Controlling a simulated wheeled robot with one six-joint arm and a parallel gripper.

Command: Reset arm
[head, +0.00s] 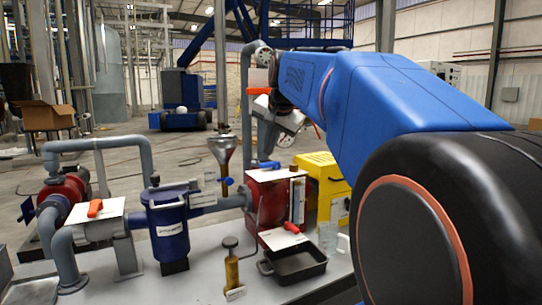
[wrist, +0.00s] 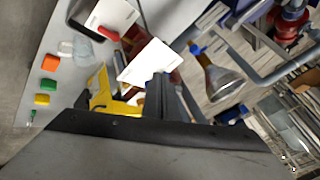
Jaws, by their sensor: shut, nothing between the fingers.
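My blue arm reaches in from the right in the head view, with its grey wrist end (head: 277,122) raised above the press equipment and bent downward. My gripper (wrist: 160,85) shows as dark fingers at the lower middle of the wrist view. The fingers are together and hold nothing. They are apart from the equipment as far as I can tell. A white placard (wrist: 150,62) lies beyond the fingertips in the wrist view, and the yellow box (wrist: 101,92) is partly hidden behind the gripper body.
A metal funnel (head: 222,148), a red unit (head: 270,200), the yellow box (head: 322,175), a blue filter housing (head: 168,225) and a black tray (head: 294,264) stand on the bench. Grey pipes run left. A clear beaker (head: 328,237) sits at right. Open floor lies behind.

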